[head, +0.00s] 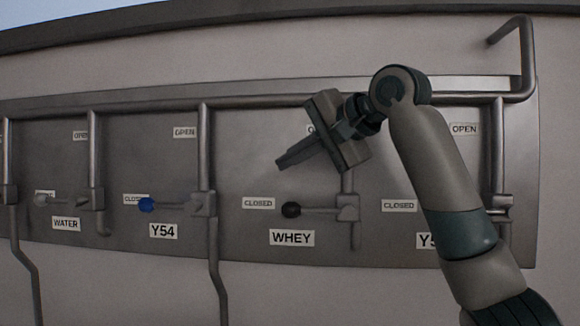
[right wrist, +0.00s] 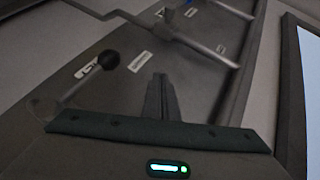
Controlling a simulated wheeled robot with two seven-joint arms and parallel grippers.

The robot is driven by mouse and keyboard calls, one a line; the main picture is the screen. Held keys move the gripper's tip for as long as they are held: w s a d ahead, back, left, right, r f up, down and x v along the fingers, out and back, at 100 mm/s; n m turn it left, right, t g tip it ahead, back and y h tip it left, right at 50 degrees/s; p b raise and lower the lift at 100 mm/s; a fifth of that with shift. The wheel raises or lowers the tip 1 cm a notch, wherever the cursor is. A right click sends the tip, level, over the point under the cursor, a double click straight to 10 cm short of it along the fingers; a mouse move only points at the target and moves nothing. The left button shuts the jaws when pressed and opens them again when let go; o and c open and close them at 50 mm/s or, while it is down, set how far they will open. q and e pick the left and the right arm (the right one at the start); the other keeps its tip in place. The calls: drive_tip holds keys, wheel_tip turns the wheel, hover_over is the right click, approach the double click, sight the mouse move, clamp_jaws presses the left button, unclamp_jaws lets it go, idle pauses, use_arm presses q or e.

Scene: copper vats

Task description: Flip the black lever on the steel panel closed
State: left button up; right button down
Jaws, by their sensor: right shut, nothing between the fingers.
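The black lever's knob (head: 291,210) is in the middle of the steel panel (head: 250,165), above the WHEY label (head: 292,238). Its arm lies level, pointing left from the valve on the pipe, with the knob beside the CLOSED label (head: 258,203). The knob also shows in the right wrist view (right wrist: 109,60), left of the fingers. My right gripper (head: 281,163) is shut and empty, above the knob and apart from it. It partly covers the OPEN label above this lever. My left gripper is not in view.
A blue-knobbed lever (head: 146,204) and a grey-knobbed lever (head: 41,199) lie level farther left. Vertical pipes (head: 205,150) stand out between the levers, and a thick rail (head: 270,97) runs along the top. My right arm covers part of the panel's right side.

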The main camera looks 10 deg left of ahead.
drive_tip(key=s+r+b, duration=0.2)
drive_tip(key=s+r, duration=0.2)
drive_tip(key=r, duration=0.3)
drive_tip(key=shift+s+b, duration=0.35)
